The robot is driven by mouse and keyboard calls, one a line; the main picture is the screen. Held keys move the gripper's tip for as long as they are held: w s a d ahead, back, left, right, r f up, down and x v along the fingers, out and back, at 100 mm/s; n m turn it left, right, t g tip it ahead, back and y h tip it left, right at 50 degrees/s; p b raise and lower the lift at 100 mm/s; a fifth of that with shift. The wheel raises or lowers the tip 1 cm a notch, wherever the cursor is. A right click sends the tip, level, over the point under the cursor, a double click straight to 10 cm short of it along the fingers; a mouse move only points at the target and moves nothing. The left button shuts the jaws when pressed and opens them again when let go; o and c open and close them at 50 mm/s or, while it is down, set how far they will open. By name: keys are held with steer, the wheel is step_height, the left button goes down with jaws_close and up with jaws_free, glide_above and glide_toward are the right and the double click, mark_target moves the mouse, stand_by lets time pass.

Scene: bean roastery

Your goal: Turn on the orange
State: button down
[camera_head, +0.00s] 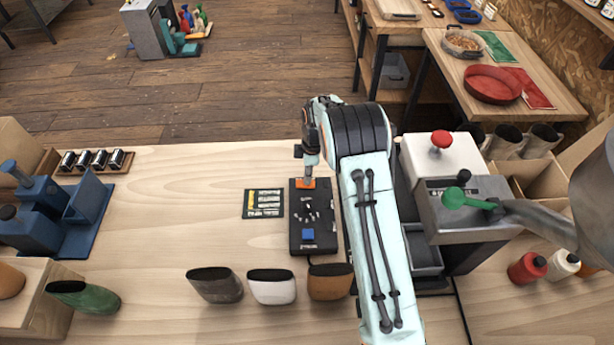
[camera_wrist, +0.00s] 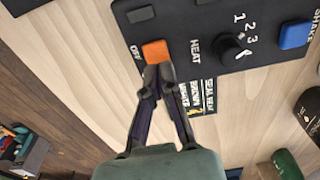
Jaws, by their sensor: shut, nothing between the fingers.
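The orange switch (camera_head: 306,184) sits at the far end of a black control panel (camera_head: 298,205) on the wooden table. In the wrist view the orange switch (camera_wrist: 156,50) lies between the words OFF and HEAT. My gripper (camera_wrist: 158,76) is shut and empty, with its fingertips at the switch's near edge, partly overlapping it. I cannot tell whether they touch it. In the head view my gripper (camera_head: 309,172) points down at the switch.
The panel also has a dial (camera_wrist: 232,47) marked 1, 2, 3 and a blue switch (camera_wrist: 295,34) by the word SHAKE. A label card (camera_head: 263,204) lies left of the panel. Several cups, including a white cup (camera_head: 272,287), stand in front. A grey machine (camera_head: 462,205) stands right.

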mark_target(315, 184)
step_height(315, 184, up, 13)
steer(key=d, duration=0.1)
steer(key=shift+d, duration=0.4)
steer(key=shift+a+r+y, duration=0.1)
steer(key=shift+a+y, duration=0.2)
steer(key=shift+a, duration=0.4)
steer(key=f, duration=0.4)
steer(key=a+f, duration=0.1)
steer(key=f, duration=0.4)
steer(key=a+f, duration=0.1)
steer(key=f, duration=0.4)
